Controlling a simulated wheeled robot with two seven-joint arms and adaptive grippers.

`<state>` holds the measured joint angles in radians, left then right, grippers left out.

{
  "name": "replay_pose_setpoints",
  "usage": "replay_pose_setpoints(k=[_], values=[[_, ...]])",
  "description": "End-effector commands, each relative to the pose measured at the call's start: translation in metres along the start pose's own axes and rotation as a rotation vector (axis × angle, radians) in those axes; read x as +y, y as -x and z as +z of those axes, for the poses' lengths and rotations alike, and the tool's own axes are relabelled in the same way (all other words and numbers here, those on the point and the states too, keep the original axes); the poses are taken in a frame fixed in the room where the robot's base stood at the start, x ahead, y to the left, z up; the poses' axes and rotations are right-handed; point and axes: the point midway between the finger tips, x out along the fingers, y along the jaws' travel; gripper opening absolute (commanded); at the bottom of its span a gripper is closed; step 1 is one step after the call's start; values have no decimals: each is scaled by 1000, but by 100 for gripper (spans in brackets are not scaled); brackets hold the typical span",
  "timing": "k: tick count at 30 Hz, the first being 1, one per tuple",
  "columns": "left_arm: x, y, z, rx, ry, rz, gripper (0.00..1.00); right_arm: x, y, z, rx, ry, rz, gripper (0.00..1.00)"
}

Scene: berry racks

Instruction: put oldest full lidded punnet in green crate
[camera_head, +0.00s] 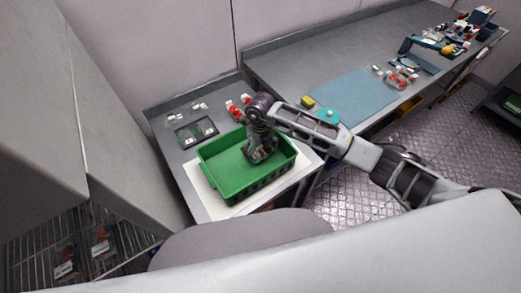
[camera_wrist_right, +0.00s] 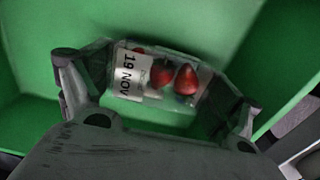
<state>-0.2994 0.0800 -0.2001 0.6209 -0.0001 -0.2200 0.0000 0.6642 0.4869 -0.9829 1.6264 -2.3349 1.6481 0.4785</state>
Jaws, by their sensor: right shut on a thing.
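The green crate (camera_head: 221,178) stands on a white mat on the small grey table in the head view. Its green wall and floor fill the right wrist view (camera_wrist_right: 215,25). My right gripper (camera_head: 258,154) reaches down into the crate. In the right wrist view my right gripper (camera_wrist_right: 155,95) is shut on a clear punnet (camera_wrist_right: 185,102) with red berries and a white label reading "19 NOV". The punnet is inside the crate's walls; whether it touches the floor I cannot tell. My left gripper is not in view.
The white mat (camera_head: 204,198) lies under the crate. A dark tray (camera_head: 181,131) and small labelled items sit behind it. A long grey table with a blue mat (camera_head: 350,97), a yellow block (camera_head: 308,102) and berry packs stands to the right. A wire rack (camera_head: 40,262) with punnets is at lower left.

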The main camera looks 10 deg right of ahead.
Motion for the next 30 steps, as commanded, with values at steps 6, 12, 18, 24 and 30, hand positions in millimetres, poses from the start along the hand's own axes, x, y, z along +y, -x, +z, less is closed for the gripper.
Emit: replay_pose_setpoints(k=[6,12,18,24,30], values=[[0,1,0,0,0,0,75,0,-5,0,-1,1,0,64],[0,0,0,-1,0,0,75,0,-6,0,-1,1,0,64],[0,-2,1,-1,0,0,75,0,-8,0,0,1,0,99],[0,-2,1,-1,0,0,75,0,-8,0,0,0,0,100],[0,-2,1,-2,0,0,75,0,-7,0,0,0,0,100]])
